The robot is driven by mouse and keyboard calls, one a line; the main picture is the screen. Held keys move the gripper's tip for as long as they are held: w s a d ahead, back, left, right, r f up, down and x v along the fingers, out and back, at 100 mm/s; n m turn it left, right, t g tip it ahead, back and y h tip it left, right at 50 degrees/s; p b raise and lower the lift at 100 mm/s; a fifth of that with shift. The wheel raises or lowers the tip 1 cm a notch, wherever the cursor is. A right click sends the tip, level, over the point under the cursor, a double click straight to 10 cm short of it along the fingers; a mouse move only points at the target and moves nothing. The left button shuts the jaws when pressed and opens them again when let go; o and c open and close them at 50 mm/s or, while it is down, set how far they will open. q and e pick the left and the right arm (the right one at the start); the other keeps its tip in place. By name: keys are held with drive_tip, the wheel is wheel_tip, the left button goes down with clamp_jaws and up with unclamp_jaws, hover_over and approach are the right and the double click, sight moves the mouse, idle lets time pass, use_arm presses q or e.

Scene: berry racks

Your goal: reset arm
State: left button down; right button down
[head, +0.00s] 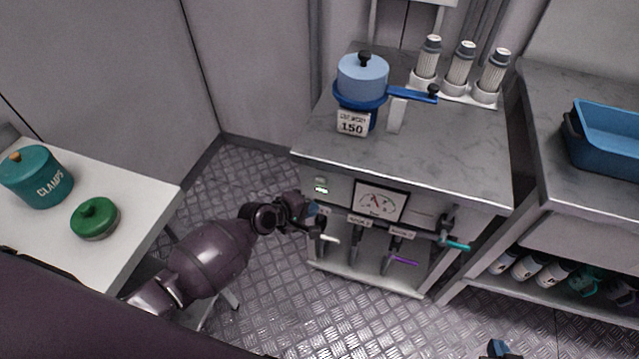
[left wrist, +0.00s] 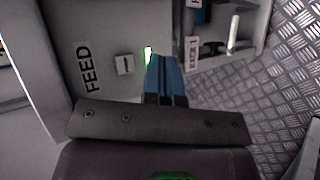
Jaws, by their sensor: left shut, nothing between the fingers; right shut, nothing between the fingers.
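My left arm comes in from the left in the head view. My left gripper (head: 313,209) is in front of the cabinet's front panel, left of the dial gauge (head: 379,202). In the left wrist view its blue fingers (left wrist: 164,62) are together and empty, beside a small green light (left wrist: 148,53) on the panel marked FEED. I cannot tell whether the fingertips touch the panel. My right gripper (head: 498,348) shows only as a blue tip at the bottom edge of the head view, over the floor. It is shut and empty; the rest is out of frame.
A blue pot (head: 362,78) and several white cylinders stand on the counter. A left table (head: 140,215) holds a teal CLAMPS canister (head: 38,180). Floor between is clear.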

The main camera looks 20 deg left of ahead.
use_arm(q)
drive_tip(key=shift+s, duration=0.8)
use_arm(e)
drive_tip(key=shift+w+r, duration=0.15)
drive_tip(key=shift+r, duration=0.35)
drive_tip(key=shift+a, duration=0.1)
